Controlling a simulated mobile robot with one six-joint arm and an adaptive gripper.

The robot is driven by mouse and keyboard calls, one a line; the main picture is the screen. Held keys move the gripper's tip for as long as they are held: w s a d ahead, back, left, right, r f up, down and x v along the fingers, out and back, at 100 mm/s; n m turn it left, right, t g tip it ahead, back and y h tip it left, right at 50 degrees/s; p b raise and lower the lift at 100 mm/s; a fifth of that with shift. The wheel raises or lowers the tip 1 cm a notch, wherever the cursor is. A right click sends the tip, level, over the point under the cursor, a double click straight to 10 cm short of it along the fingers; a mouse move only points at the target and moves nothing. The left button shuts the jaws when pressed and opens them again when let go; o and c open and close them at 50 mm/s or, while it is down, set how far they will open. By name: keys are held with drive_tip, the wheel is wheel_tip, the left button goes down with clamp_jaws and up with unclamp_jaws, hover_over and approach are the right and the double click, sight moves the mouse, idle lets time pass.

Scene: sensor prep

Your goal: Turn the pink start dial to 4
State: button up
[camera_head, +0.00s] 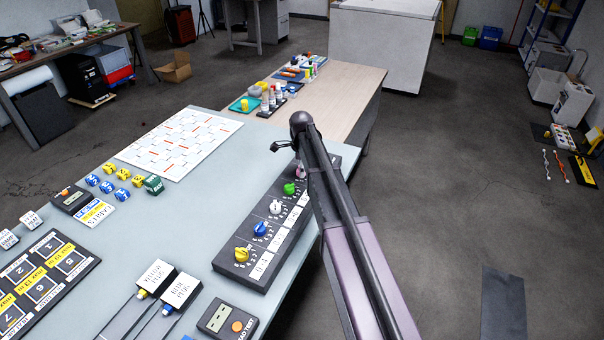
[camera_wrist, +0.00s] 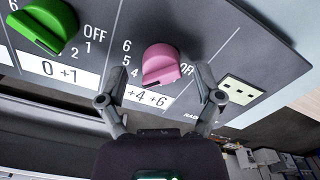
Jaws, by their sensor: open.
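The pink start dial (camera_wrist: 160,66) sits on a dark dial panel (camera_wrist: 225,50) in the wrist view. A 6, 5 and 4 show on its left and OFF on its right; other marks are hidden. I cannot tell which mark it points to. My gripper (camera_wrist: 159,84) is open, one finger on each side of the dial's lower part, with gaps between them and the dial. In the head view the pink dial (camera_head: 299,171) is partly hidden by my arm, and my gripper (camera_head: 282,146) is over the panel's far end.
A green dial (camera_wrist: 44,25) sits left of the pink one in the wrist view. Blue (camera_head: 260,228), white (camera_head: 275,206) and yellow (camera_head: 241,254) dials line the same panel in the head view. A white chart (camera_head: 180,143) and several small cubes lie left on the table.

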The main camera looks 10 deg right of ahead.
drive_tip(key=shift+f, duration=0.3)
drive_tip(key=shift+c, duration=0.2)
drive_tip(key=c, duration=1.1)
drive_tip(key=shift+s+n, duration=0.1)
drive_tip(key=shift+n, duration=0.9)
